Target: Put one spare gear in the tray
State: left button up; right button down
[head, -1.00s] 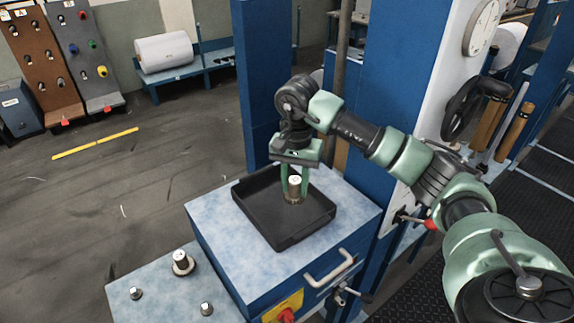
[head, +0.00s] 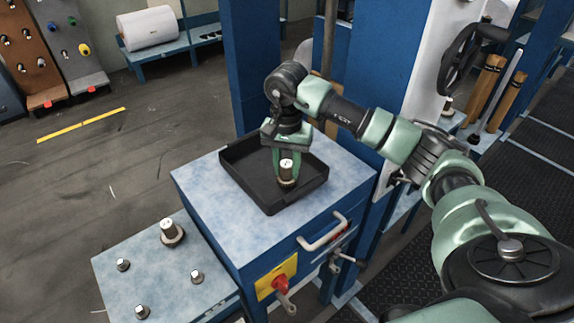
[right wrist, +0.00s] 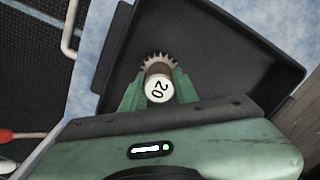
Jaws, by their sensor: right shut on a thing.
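A small gear with a white-topped hub (head: 287,167) is between the fingers of my right gripper (head: 286,175). I cannot tell whether the gear touches the tray floor. The tray also shows in the right wrist view (right wrist: 245,50); it sits on a blue cabinet. My left gripper is not in view.
The blue cabinet (head: 200,185) has a drawer handle (head: 322,232) and a red switch (head: 280,284) on its front. A lower table (head: 150,262) at left carries a gear-like part on a post (head: 170,230) and several bolts. A blue column (head: 262,70) stands behind the tray.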

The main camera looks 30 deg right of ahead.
aim_at(287, 162)
jog(key=shift+f+b, duration=0.35)
jog(key=shift+f, duration=0.15)
jog(key=c, duration=1)
grip_release()
jog(key=shift+r+b, duration=1.05)
jog(key=shift+r, duration=2.9)
